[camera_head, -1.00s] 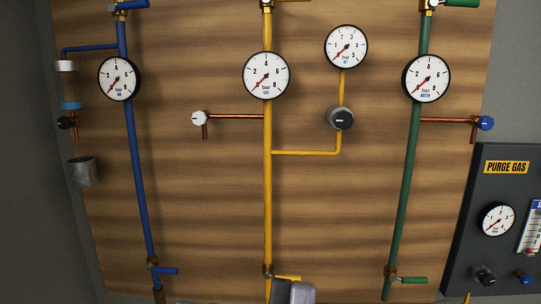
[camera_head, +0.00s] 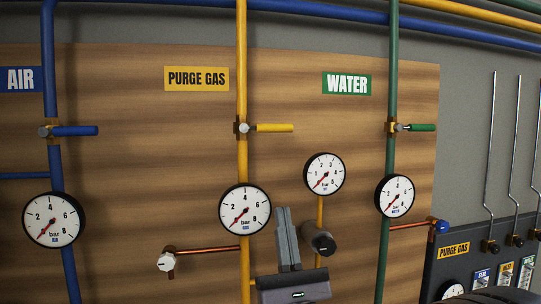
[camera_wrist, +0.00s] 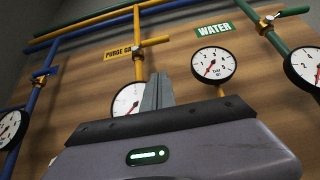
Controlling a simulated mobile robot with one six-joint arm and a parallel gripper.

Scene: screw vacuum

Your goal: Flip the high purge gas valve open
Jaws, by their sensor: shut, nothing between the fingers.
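The high purge gas valve has a yellow handle (camera_head: 275,128) that points right, across the upright yellow pipe (camera_head: 242,70), below the PURGE GAS label (camera_head: 197,78). The handle also shows in the wrist view, left of centre near the top (camera_wrist: 156,41). My gripper (camera_head: 284,210) is shut and empty, its fingers pointing up. In the head view it appears below the handle, just right of the pipe and its gauge. In the wrist view the shut fingers (camera_wrist: 158,78) appear below the handle, apart from it.
A purge gas gauge (camera_head: 245,209) sits left of my fingers, with a smaller gauge (camera_head: 324,174) and a dark knob (camera_head: 320,242) to the right. A blue valve handle (camera_head: 75,131) is at left and a green one (camera_head: 421,127) at right. The board around the yellow handle is clear.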

